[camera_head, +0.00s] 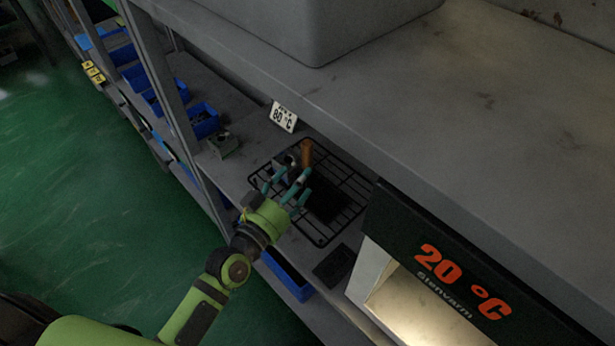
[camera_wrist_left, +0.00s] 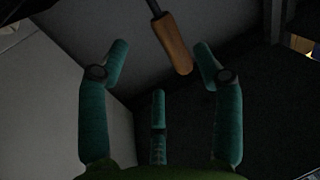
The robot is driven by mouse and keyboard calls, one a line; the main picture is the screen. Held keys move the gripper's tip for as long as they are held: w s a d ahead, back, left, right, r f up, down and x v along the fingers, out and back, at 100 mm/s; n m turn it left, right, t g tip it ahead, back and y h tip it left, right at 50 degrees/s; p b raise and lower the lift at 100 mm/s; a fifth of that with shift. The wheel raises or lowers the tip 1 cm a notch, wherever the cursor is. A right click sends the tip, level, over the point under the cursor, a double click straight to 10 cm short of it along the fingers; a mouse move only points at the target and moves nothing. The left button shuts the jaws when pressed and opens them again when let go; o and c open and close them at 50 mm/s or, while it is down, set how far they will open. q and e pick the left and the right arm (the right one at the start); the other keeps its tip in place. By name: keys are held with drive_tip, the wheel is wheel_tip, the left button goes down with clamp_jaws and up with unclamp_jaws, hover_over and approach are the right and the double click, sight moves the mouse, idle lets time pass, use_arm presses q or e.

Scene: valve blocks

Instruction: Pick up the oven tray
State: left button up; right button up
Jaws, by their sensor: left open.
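The oven tray cannot be made out for sure; a dark flat piece (camera_head: 325,200) lies on a black wire rack (camera_head: 345,190) on the lower shelf. A brown wooden handle (camera_head: 307,152) stands up at the rack's far side. The handle also shows in the left wrist view (camera_wrist_left: 172,45), on a thin dark rod, beyond my fingertips. My left gripper (camera_head: 287,187) is open, with its teal fingers spread over the rack, just short of the handle. Its fingers frame the handle in the left wrist view, with none seen touching it. A grey block (camera_head: 286,160) is partly hidden behind the fingers.
The upper shelf (camera_head: 400,95) overhangs at the right, with a grey bin (camera_head: 330,25) on it. An oven marked 20 °C (camera_head: 465,280) stands at the lower right. Blue bins (camera_head: 203,120) stand farther left.

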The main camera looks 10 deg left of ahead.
sight(307, 162)
use_arm(q)
drive_tip(key=shift+w+r, duration=0.2)
drive_tip(key=shift+w, duration=0.2)
drive_tip(key=p+x, duration=0.1)
drive_tip(key=x, duration=0.1)
drive_tip(key=p+x, duration=0.1)
drive_tip(key=x, duration=0.2)
drive_tip(key=shift+w+a+r, duration=0.1)
drive_tip(key=shift+w+a, duration=0.05)
drive_tip(key=shift+w, duration=0.55)
clamp_jaws()
drive_tip(key=shift+r, duration=0.1)
